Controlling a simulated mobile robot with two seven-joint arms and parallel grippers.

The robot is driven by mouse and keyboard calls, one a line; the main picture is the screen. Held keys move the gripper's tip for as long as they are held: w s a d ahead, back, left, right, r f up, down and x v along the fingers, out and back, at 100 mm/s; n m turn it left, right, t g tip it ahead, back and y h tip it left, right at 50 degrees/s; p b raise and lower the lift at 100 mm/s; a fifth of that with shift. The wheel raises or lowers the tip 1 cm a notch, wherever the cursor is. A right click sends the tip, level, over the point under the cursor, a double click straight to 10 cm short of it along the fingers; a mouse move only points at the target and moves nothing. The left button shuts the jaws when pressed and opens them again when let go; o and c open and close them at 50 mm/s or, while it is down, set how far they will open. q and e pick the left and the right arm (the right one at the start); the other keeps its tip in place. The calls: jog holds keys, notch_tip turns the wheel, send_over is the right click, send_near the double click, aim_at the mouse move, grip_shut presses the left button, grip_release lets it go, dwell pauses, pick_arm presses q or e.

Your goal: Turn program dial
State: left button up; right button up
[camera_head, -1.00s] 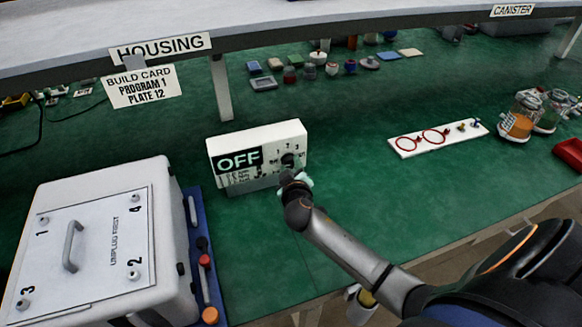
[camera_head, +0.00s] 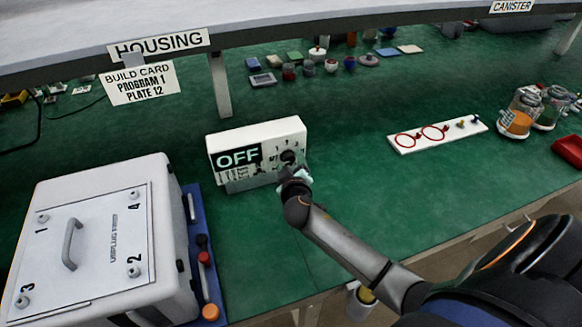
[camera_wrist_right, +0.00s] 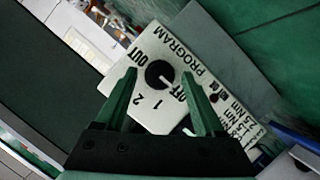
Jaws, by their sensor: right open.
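The white program box (camera_head: 222,176) stands on the green bench near the middle of the head view, and its display reads OFF. Its black program dial (camera_head: 289,157) is on the right part of the face. In the right wrist view the round black dial (camera_wrist_right: 159,74) shows with the marks 1, 2, OFF and OUT around it and the word PROGRAM. My right gripper (camera_wrist_right: 165,92) is open. Its two green fingers stand on either side of the dial, apart from it in the picture; depth is hard to tell. In the head view the gripper (camera_head: 295,178) is just in front of the box. My left gripper is not in view.
A white housing (camera_head: 110,235) with a handled plate stands at the left, beside a blue tool mat (camera_head: 213,262). A build card (camera_head: 141,85) reads program 1, plate 12. A white board with red rings (camera_head: 437,136) and jars (camera_head: 521,114) lie right.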

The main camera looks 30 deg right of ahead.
jog(key=v, duration=1.2)
jog(key=shift+s+b, duration=0.2)
jog(key=shift+b, duration=0.15)
jog(key=shift+a, duration=0.15)
